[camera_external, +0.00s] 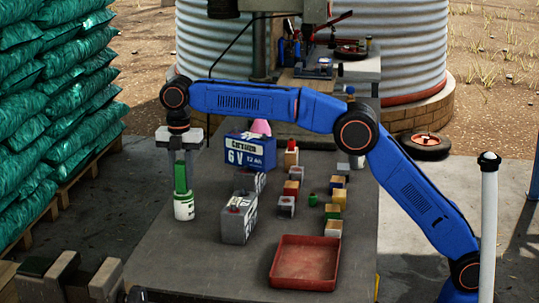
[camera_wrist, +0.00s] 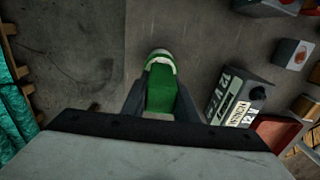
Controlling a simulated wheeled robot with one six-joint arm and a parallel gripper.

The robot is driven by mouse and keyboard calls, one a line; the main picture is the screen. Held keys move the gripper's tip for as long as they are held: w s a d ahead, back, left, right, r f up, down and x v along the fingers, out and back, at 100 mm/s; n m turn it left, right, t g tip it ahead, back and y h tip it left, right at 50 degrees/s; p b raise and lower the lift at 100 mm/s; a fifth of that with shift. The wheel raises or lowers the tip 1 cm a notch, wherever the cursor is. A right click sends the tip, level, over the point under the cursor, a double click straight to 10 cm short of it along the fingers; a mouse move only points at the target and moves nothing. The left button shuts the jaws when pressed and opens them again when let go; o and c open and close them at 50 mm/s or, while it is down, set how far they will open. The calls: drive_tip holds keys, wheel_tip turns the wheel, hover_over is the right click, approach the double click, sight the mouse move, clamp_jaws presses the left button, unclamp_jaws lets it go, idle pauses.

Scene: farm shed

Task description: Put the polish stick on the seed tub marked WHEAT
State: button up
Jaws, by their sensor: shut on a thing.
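My gripper (camera_external: 181,168) points down at the left edge of the grey table, shut on a green stick, the polish stick (camera_external: 181,180). The stick also shows between the fingers in the wrist view (camera_wrist: 161,90). A small white tub (camera_external: 184,208) with a dark mark stands directly beneath the stick. Its pale rim shows past the stick's end in the wrist view (camera_wrist: 160,54). The stick's lower end meets or overlaps the tub's top; I cannot tell whether they touch. The tub's lettering is too small to read, so I cannot confirm WHEAT.
A grey labelled battery (camera_external: 238,219) stands right of the tub, with a blue 6 V battery (camera_external: 249,153) behind. Several small blocks (camera_external: 333,211) stand at the table's middle right. A red tray (camera_external: 304,263) lies in front. Green sacks (camera_external: 45,120) are stacked at the left.

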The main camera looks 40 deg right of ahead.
sight(181, 163)
drive_tip(key=o, duration=1.1)
drive_tip(key=shift+f, duration=0.15)
drive_tip(key=shift+o, duration=0.2)
wheel_tip(181, 163, up, 6)
drive_tip(key=shift+r, duration=0.9)
